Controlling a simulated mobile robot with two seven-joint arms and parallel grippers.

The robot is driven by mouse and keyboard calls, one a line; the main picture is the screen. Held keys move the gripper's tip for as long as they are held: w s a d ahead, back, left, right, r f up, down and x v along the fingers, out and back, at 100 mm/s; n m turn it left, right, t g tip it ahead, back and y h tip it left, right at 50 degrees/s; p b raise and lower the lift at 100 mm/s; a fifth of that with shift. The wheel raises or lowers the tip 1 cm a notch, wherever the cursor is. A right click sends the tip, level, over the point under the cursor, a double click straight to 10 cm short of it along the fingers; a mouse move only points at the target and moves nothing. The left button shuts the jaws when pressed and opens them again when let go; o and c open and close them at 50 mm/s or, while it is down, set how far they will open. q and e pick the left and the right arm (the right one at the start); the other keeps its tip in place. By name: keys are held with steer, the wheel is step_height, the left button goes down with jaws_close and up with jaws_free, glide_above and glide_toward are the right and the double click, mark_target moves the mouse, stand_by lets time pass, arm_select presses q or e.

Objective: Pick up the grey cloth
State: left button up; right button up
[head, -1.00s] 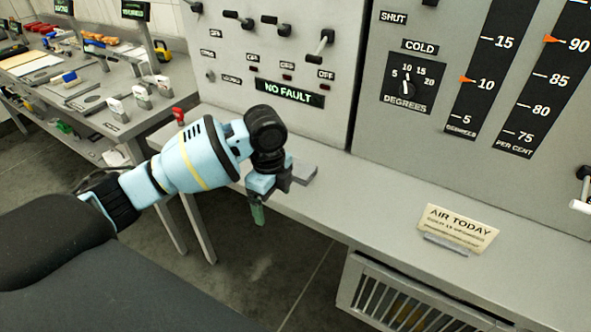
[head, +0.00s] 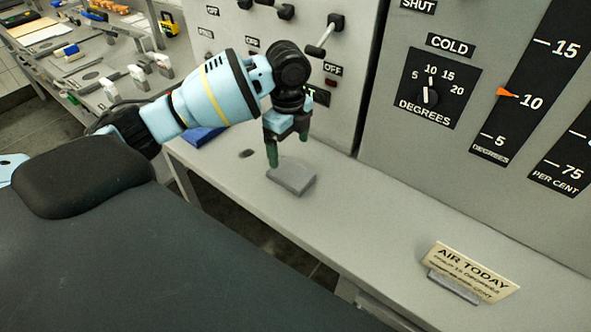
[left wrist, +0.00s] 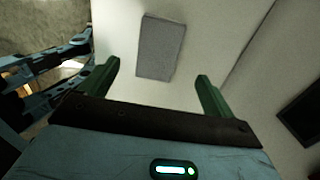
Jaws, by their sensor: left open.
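The grey cloth (head: 292,178) is a folded, flat block lying on the pale ledge below the control panel. It also shows in the left wrist view (left wrist: 161,47), beyond and between the fingertips. My left gripper (head: 287,158) is above the cloth in the head view, fingers pointing down. In the left wrist view its two green fingers (left wrist: 157,80) are spread wide with nothing between them. The cloth is apart from both fingers as far as I can see. My right gripper is not in view.
The control panel (head: 345,90) rises behind the ledge (head: 350,215). An "AIR TODAY" sign (head: 470,270) stands on the ledge at the right. A blue item (head: 200,137) lies left of the cloth. The ledge between cloth and sign is clear.

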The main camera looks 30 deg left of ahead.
mark_target(291, 173)
arm_select(q)
steer(key=shift+s+f, duration=0.35)
steer(key=shift+f, duration=0.25)
steer(key=shift+w+f, duration=0.25)
steer(key=shift+f, duration=0.5)
steer(key=shift+d+f, duration=0.2)
steer(key=shift+f, duration=2.35)
steer(key=shift+c, duration=0.3)
steer(key=c, duration=1)
